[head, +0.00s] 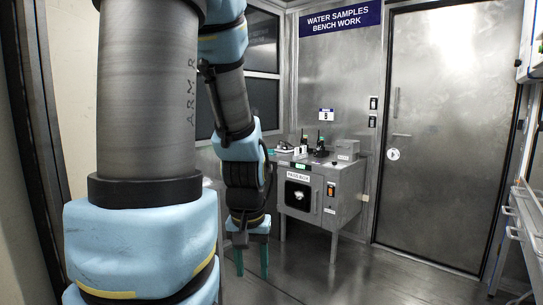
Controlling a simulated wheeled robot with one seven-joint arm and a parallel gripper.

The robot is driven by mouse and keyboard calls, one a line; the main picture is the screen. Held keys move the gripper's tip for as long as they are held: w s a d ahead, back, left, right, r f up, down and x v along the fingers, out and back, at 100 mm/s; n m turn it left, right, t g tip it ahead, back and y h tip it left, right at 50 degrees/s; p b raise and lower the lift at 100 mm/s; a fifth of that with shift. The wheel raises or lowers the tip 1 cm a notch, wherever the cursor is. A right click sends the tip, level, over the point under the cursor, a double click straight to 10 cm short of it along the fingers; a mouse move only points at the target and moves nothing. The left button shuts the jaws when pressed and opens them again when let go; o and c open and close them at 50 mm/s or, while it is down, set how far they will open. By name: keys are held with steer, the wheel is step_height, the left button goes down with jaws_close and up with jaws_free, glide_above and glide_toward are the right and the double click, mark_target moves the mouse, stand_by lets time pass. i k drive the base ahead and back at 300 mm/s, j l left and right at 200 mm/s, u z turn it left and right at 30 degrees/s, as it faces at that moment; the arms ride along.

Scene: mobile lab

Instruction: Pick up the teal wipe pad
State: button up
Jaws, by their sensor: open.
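I cannot clearly make out the teal wipe pad. A small teal-green patch (285,146) shows at the back left of the metal bench top, too small to identify.
The metal bench (330,208) carries dark devices with antennas (320,142) and small boxes (347,147). A closed metal door (440,130) stands to the right of it. Racks (525,220) line the right edge. The floor (350,275) in front is clear.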

mark_target(270, 152)
steer(key=i+l+z, duration=0.1)
steer(key=i+z, duration=0.15)
steer(key=i, duration=0.5)
steer(key=i+l, duration=0.15)
steer(key=i, duration=0.85)
steer(key=i+l, duration=0.1)
steer(key=i, duration=0.9)
steer(key=i+l+u, duration=0.15)
steer(key=i+u, duration=0.3)
steer(key=i+l+u, duration=0.3)
steer(key=u, duration=0.15)
steer(key=i+l+u, duration=0.7)
steer(key=l+u, duration=0.15)
steer(key=i+l+u, duration=0.15)
steer(key=l+u, duration=0.3)
steer(key=l, duration=0.25)
